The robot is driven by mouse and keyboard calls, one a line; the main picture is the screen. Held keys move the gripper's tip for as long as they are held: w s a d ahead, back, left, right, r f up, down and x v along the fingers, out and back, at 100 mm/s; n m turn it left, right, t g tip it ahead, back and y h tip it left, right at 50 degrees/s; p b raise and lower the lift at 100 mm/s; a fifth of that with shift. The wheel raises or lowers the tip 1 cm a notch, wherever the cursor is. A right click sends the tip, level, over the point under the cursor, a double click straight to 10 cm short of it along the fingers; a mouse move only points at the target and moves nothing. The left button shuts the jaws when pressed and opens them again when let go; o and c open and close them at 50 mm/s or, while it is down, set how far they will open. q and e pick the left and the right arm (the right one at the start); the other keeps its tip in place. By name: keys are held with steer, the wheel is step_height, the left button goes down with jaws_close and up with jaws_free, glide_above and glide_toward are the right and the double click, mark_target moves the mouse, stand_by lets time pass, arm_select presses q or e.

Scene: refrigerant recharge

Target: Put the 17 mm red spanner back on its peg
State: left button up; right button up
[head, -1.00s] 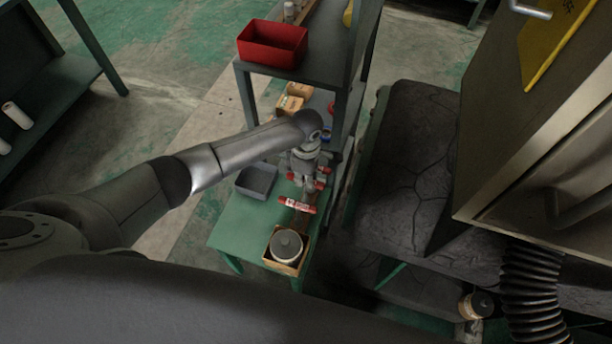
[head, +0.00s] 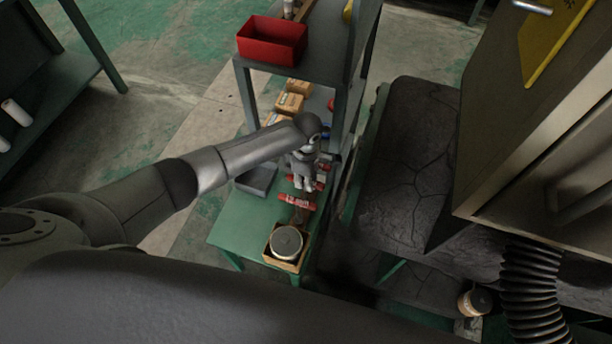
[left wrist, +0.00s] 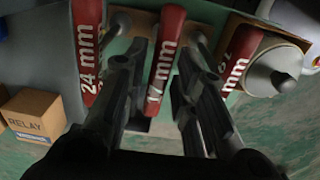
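In the left wrist view the 17 mm red spanner (left wrist: 163,62) shows its labelled red handle between my left gripper's fingers (left wrist: 155,95). The fingers stand apart with a gap on both sides of the handle. A red 24 mm spanner (left wrist: 88,45) is to its left and another red spanner (left wrist: 238,58), its label partly hidden, to its right. Grey metal parts (left wrist: 201,42) show beside the handles; I cannot tell whether the 17 mm spanner sits on a peg. In the head view my left gripper (head: 303,186) is just behind the front red spanner (head: 296,201). My right gripper is not seen.
A round lidded tin (head: 286,242) in a wooden tray stands on the green bench (head: 235,225) near the front spanner. A grey bin (head: 257,180), cardboard boxes (head: 289,103) and a shelf post are close to the arm. A red bin (head: 272,40) stands on the upper shelf.

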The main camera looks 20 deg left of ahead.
arm_select(q)
steer(key=shift+o, duration=0.9)
